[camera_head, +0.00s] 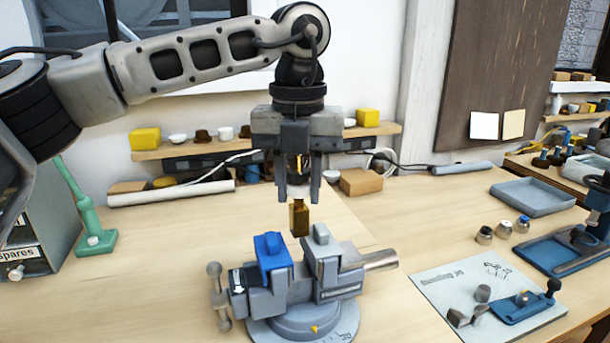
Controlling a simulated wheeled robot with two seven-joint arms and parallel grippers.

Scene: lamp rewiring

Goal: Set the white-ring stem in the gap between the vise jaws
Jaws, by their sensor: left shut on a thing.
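My left gripper (300,194) points straight down above the vise and is shut on a brass-coloured stem (300,219). The stem hangs upright below the fingertips, and its upper part is partly hidden between the fingers. The grey vise (305,318) stands on the bench beneath, with a blue-capped jaw (272,256) on the left and a grey jaw (321,252) on the right. A narrow gap lies between the jaws. The stem's lower end appears just above and behind that gap, apart from the jaws. My right gripper is not in view.
A marked board (430,283) with small metal parts and a blue fixture lies right of the vise. Several small jars (503,230), a blue-grey tray (532,197) and a blue stand (565,252) are farther right. A green lamp stand (92,235) is left. Bench left of the vise is clear.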

